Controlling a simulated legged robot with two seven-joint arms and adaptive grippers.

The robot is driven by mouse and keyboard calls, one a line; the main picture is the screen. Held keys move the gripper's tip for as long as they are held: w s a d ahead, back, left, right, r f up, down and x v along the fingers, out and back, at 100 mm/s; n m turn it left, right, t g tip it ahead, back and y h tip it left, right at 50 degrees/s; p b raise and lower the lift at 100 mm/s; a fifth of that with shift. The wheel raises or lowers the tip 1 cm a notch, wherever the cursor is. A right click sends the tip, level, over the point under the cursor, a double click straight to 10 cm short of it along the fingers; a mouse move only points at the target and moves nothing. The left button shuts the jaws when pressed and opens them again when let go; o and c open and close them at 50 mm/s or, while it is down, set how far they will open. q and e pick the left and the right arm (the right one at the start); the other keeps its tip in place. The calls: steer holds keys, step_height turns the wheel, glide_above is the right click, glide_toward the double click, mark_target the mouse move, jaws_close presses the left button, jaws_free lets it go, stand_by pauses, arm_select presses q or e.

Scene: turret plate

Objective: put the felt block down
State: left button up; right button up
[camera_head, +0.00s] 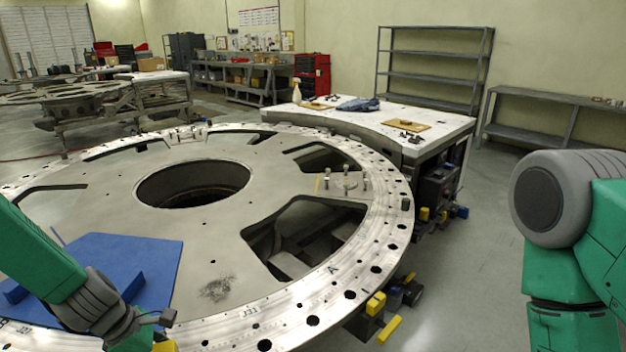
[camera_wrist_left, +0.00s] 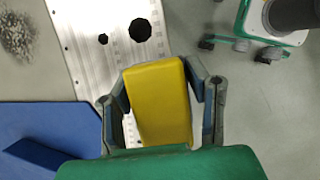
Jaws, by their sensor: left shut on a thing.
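The felt block appears to be the yellow block (camera_wrist_left: 160,100) in the left wrist view. It sits between the two fingers of my left gripper (camera_wrist_left: 162,88), which is shut on it. Behind it are the plate's metal rim and the grey floor. I cannot tell whether the block touches the plate. In the head view only a yellow bit of the block (camera_head: 165,346) shows at the bottom edge. The left gripper's fingers are hidden there. My right arm is at the right, with its gripper out of view.
The large round turret plate (camera_head: 110,190) has a central hole, cut-outs and a rim with bolt holes. A blue mat (camera_head: 150,255) with raised blue bars lies at its left front. A dark smudge (camera_head: 216,288) marks the plate. A workbench (camera_head: 400,115) stands behind.

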step_height(320, 180, down, 15)
steer(key=b, duration=1.4)
steer(key=shift+s, duration=0.4)
steer(key=shift+c, duration=1)
arm_select(q)
steer(key=s+d+f+m+g+y, duration=0.2)
steer(key=s+f+m+g, duration=0.1)
steer(key=m, duration=0.8)
steer(key=s+d+f+m+g+y, duration=0.2)
steer(key=s+d+f+m+g, duration=0.1)
steer(key=m, duration=0.8)
steer(key=shift+s+d+f+m, duration=0.25)
steer(key=shift+s+f, duration=0.2)
steer(key=shift+s, duration=0.3)
arm_select(e)
steer(key=shift+s, duration=0.1)
